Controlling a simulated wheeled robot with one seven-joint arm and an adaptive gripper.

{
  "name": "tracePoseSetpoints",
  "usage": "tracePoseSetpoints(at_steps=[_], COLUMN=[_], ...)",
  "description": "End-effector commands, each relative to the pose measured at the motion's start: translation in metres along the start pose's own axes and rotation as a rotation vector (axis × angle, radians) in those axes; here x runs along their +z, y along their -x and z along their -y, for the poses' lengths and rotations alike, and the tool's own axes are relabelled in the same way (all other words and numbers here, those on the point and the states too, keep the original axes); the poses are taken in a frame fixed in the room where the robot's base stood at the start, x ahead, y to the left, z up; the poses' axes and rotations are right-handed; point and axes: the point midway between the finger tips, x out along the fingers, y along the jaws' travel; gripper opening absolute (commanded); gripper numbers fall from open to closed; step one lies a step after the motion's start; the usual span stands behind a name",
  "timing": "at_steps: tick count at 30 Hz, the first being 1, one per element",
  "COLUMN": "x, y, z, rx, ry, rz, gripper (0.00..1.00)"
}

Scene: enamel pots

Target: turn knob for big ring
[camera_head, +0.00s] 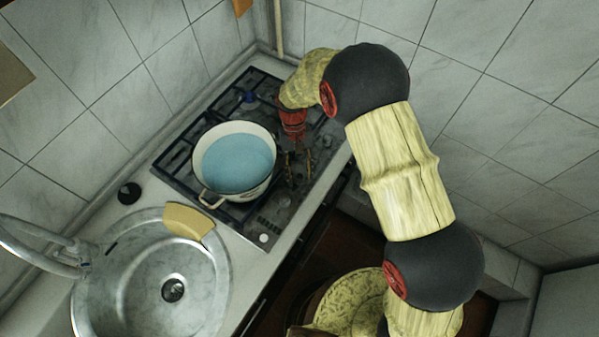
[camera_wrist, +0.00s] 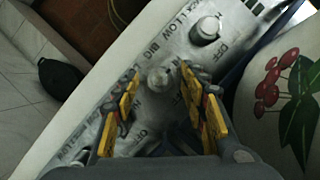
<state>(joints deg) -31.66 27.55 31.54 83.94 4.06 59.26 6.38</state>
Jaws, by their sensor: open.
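The stove (camera_head: 281,210) has a control strip along its front edge. In the wrist view the strip (camera_wrist: 178,48) carries labels such as BIG, SMALL and OFF, partly hidden. One pale knob (camera_wrist: 207,28) stands clear of my gripper, near the upper middle. Another knob (camera_wrist: 160,77) sits between my fingertips. I cannot tell whether the fingers touch it, or which ring it serves. My gripper (camera_wrist: 157,88) is open, its yellow-padded fingers on either side of that knob. In the head view my gripper (camera_head: 298,170) points down at the strip, right of the pot.
A white enamel pot (camera_head: 268,186) with blue contents stands on the stove; its cherry-painted side (camera_wrist: 283,95) is close to my gripper in the wrist view. Tiled walls close in behind and right.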

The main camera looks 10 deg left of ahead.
Motion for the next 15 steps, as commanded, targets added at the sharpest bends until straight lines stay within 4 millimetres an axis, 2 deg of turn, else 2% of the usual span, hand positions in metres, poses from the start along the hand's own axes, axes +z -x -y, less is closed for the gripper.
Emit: tracePoseSetpoints(at_steps=[5, 15], x=[-0.001, -0.002], y=[0.012, 0.078], z=[0.0, 0.0], rx=[0.0, 0.0], ry=[0.0, 0.0], rz=[-0.002, -0.004], gripper=[0.43, 0.43])
